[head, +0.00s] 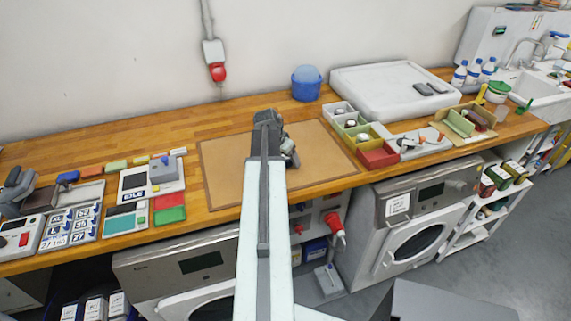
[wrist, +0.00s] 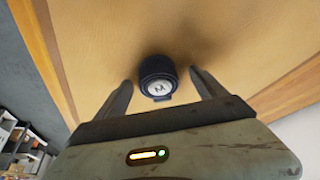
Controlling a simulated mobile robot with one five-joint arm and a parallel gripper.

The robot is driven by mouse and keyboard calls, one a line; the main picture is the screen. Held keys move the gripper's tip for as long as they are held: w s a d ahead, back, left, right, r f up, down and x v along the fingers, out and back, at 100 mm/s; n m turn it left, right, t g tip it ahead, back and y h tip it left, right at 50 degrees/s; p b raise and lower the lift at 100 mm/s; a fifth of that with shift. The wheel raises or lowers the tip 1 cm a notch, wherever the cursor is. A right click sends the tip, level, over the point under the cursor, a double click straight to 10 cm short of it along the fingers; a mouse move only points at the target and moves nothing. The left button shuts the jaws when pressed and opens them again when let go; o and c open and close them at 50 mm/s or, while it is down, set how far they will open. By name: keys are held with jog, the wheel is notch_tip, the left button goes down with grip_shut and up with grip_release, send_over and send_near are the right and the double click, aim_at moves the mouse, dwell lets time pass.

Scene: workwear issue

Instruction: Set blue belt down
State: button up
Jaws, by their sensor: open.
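The blue belt (wrist: 158,70) is a dark blue roll with a round silver buckle or tag marked M. In the wrist view it rests on the tan mat (wrist: 95,50), between the tips of my gripper (wrist: 158,85). The fingers are spread, with a gap on each side of the belt. In the head view my arm reaches over the mat (head: 222,165) and hides the belt.
Small open boxes (head: 377,157) line the mat's right side, with a white tray (head: 345,95) behind. A blue tub (head: 306,85) stands at the back. Devices and colored blocks (head: 170,215) crowd the left. The mat is bare around my arm.

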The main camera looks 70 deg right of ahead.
jog(key=shift+r, duration=0.1)
jog(key=c, duration=1.7)
